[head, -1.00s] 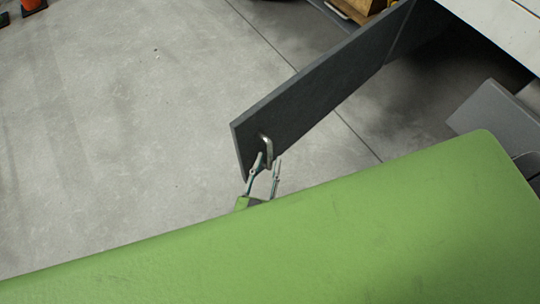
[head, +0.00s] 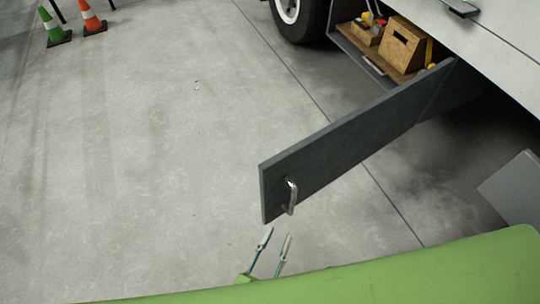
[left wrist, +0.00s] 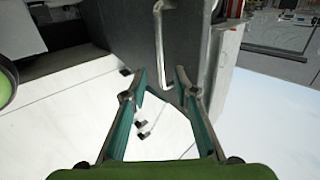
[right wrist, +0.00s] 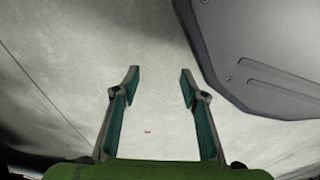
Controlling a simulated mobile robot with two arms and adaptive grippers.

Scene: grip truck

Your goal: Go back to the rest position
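My left gripper (head: 277,246) is open and empty in the head view, a little below the metal handle (head: 292,197) of a dark grey door panel (head: 350,140). The panel stands swung out from the truck (head: 505,50). In the left wrist view my left gripper's fingers (left wrist: 160,82) are spread, and the handle (left wrist: 160,45) is ahead of them, apart from the fingertips. My right gripper (right wrist: 159,72) shows in the right wrist view with its fingers apart and nothing between them, over the grey floor. It is not visible in the head view.
An open truck compartment holds a wooden box (head: 404,46) and small tools. A truck wheel (head: 299,15) is left of it. A green cone (head: 53,28) and an orange cone (head: 90,17) stand at the far left. The floor (head: 140,170) left of the panel is clear.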

